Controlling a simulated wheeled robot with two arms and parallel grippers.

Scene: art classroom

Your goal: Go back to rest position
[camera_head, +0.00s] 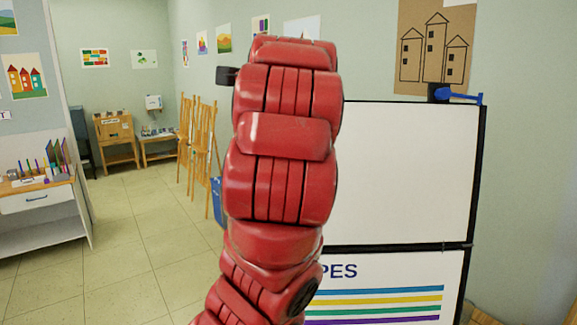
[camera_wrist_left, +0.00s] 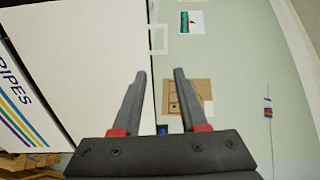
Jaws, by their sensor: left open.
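My left gripper (camera_wrist_left: 160,74) shows in the left wrist view with its two dark fingers apart and nothing between the tips. Behind the fingers are a white board and a pale green wall. In the head view my red left arm rises through the middle of the picture. Its gripper cannot be made out there. My right gripper is in neither view.
A black-framed whiteboard (camera_head: 405,160) stands right of my arm, with a blue object (camera_head: 460,96) at its top right corner. Wooden easels (camera_head: 197,150) stand by the back wall. A shelf unit (camera_head: 38,205) is at left. Tiled floor (camera_head: 130,260) between is clear.

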